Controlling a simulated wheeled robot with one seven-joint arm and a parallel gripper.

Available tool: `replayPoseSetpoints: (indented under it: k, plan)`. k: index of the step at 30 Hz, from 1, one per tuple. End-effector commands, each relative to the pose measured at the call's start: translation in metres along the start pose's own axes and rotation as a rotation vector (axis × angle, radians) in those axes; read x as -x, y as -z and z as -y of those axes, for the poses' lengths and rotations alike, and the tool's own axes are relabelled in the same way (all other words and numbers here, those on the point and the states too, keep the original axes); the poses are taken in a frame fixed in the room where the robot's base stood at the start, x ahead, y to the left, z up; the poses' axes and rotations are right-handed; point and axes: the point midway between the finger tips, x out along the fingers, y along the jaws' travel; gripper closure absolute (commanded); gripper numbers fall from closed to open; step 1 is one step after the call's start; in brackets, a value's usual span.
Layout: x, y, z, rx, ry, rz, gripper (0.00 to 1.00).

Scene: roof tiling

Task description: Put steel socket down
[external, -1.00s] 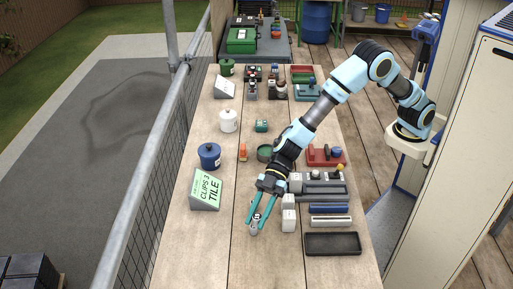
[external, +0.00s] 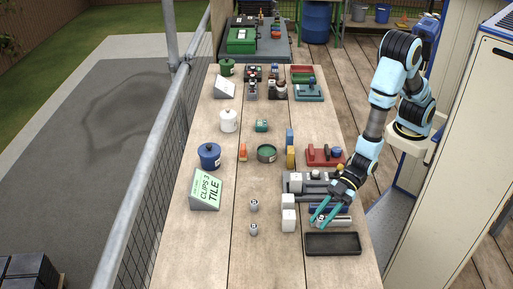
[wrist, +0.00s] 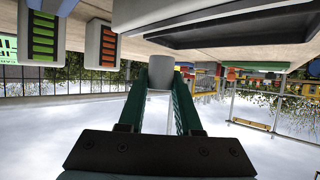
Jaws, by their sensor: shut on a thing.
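My gripper (external: 320,217) is over the right side of the bench, above the blue and pale bars and just behind the black tray. In the wrist view its teal fingers (wrist: 160,95) are shut on a grey cylinder, the steel socket (wrist: 160,70), at their tips. The held socket is small in the external view. Two similar sockets stand on the bare middle of the bench, one behind (external: 253,204) and one in front (external: 253,229), both apart from my gripper.
The black tray (external: 333,243) looks empty at the front right. White blocks (external: 288,220) stand left of my gripper. A sign reading "CLIPS 3 TILE" (external: 206,190) and a blue pot (external: 209,156) are at left. The front middle of the bench (external: 270,265) is clear.

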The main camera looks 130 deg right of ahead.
Motion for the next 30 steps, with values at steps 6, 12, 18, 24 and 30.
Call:
replayPoseSetpoints:
  k: [6,12,18,24,30]
  plan:
    - [-0.019,0.035,-0.015,0.022,0.039,-0.010,1.00]
    - [-0.040,0.081,-0.042,0.069,0.129,-0.007,1.00]
    - [-0.048,0.111,-0.068,0.113,0.219,-0.004,1.00]
    - [-0.049,0.132,-0.096,0.165,0.323,-0.003,1.00]
    - [-0.037,0.140,-0.150,0.245,0.488,0.001,1.00]
